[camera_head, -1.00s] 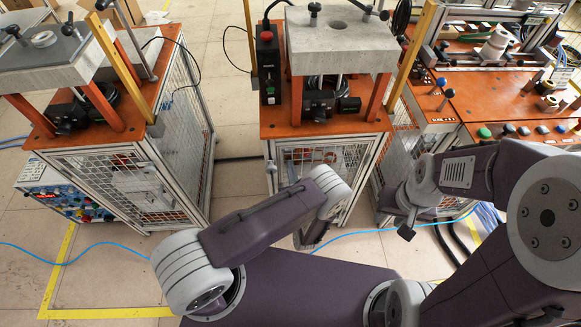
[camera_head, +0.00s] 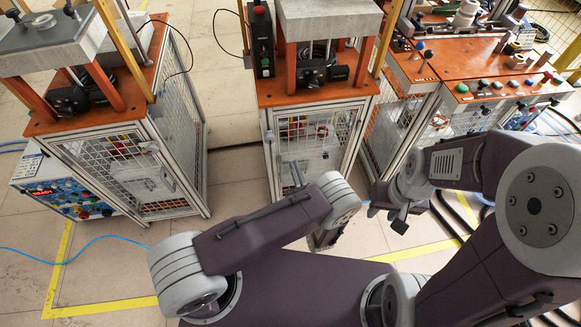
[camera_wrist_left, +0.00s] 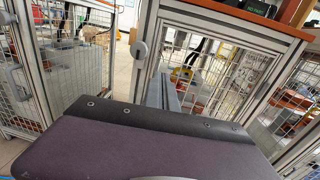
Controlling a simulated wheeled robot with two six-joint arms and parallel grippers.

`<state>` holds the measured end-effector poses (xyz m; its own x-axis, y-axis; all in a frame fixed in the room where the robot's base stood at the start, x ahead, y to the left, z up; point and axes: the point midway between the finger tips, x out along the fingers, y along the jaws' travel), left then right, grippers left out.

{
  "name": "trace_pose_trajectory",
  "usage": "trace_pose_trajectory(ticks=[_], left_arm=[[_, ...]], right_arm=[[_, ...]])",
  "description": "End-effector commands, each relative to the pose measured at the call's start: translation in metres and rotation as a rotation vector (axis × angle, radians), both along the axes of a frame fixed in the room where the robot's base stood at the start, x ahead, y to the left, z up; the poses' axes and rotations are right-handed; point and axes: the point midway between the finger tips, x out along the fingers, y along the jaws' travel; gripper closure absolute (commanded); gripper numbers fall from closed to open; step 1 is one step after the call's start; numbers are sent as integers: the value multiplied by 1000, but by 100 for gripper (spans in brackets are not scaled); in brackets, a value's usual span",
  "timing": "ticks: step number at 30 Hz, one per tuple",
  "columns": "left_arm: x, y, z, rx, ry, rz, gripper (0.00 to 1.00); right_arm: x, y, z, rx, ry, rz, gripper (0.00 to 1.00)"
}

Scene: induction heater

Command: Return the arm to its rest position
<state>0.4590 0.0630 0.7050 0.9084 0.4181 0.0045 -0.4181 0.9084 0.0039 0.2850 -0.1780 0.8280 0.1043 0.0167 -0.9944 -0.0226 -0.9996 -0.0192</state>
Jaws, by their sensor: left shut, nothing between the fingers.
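My left arm comes in from the left, folded low in front of the middle machine. The fingertips of my left gripper (camera_head: 297,170) stick up past the forearm, which hides most of the gripper. In the left wrist view the grey fingers (camera_wrist_left: 163,92) are together with nothing between them, in front of the mesh cage. My right gripper (camera_head: 401,218) hangs below the right wrist at the right, near the foot of the right-hand bench. It looks small and dark, and its finger gap is unclear.
The middle machine (camera_head: 310,92) has an orange top and a mesh cage (camera_head: 310,150). Another machine (camera_head: 140,120) stands at the left, with a blue control box (camera_head: 65,195) at its foot. An orange bench (camera_head: 465,70) is at the right. A blue cable (camera_head: 100,240) lies on open floor.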

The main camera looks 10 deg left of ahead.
Motion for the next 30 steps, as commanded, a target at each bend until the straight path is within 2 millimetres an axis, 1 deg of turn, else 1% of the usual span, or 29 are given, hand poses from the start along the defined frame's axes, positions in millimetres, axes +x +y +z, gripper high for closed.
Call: trace_pose_trajectory(ticks=[12,14,16,17,18,20,21,23,24,26,27,29,30], left_arm=[[-1,-1,0,1,0,2,100],[1,5,4,0,0,19,100],[15,17,29,-33,-29,71,100],[24,23,46,-61,-53,100,100],[38,33,75,-102,-91,144,100],[54,58,123,-156,-152,229,100],[58,81,154,-188,-190,305,100],[53,122,195,-243,-232,444,100],[44,151,218,-289,-251,548,100],[20,195,248,-373,-271,722,100],[-2,221,263,-444,-278,845,100],[-45,254,279,-580,-288,1045,100],[-78,268,284,-690,-293,1181,100]], right_arm=[[0,0,0,0,-1,0,64],[0,0,3,0,0,0,64],[0,0,13,0,0,0,64],[0,0,17,0,0,0,64],[0,0,23,0,0,0,64],[0,0,33,0,0,0,64],[0,0,38,0,-1,0,64],[0,0,47,0,-1,0,64],[0,0,53,0,-1,0,64],[0,0,62,0,0,0,64],[0,0,68,0,0,0,64],[0,0,77,0,0,0,64],[0,0,84,0,0,0,64]])
